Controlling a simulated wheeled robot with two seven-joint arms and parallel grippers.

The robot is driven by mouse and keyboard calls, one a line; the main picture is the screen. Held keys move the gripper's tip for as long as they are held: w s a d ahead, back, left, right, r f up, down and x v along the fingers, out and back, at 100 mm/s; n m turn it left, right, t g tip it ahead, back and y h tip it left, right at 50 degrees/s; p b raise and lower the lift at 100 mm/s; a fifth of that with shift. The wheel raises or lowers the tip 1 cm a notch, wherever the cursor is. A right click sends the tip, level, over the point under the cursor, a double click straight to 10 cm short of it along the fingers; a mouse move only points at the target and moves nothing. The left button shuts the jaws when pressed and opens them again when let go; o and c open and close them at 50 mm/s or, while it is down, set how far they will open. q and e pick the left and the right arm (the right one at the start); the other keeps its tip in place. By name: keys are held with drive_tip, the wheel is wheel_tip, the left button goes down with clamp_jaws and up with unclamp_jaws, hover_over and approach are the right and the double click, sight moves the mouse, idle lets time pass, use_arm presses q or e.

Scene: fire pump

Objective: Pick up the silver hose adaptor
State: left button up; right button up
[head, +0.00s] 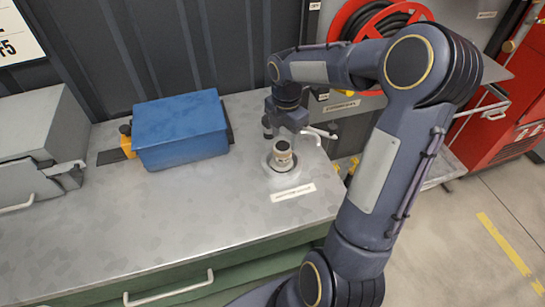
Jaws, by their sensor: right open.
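The silver hose adaptor (283,157) stands upright on a pale round base at the right end of the metal worktop (215,205). It is a short, ringed cylinder with a darker band. My right gripper (294,133) is just behind and above it, pointing down with its fingers spread open. Nothing shows between the fingers, and the adaptor looks free of them, though the exact gap cannot be told from this angle. My left gripper is not in view.
A blue box (180,128) sits left of the adaptor, and a grey case (40,145) stands at the far left. A white label (293,192) lies in front of the adaptor. A red hose reel (345,18) is behind my right arm. The worktop's front middle is clear.

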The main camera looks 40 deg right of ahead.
sight(283, 146)
drive_tip(key=shift+f, duration=0.35)
drive_tip(key=f, duration=0.4)
drive_tip(key=f+p, duration=0.1)
drive_tip(key=f, duration=0.1)
drive_tip(key=shift+a+f, duration=0.2)
drive_tip(key=shift+a, duration=0.1)
drive_tip(key=shift+d+f, duration=0.1)
drive_tip(key=shift+f, duration=0.35)
drive_tip(key=c, duration=0.8)
drive_tip(key=shift+r, duration=0.15)
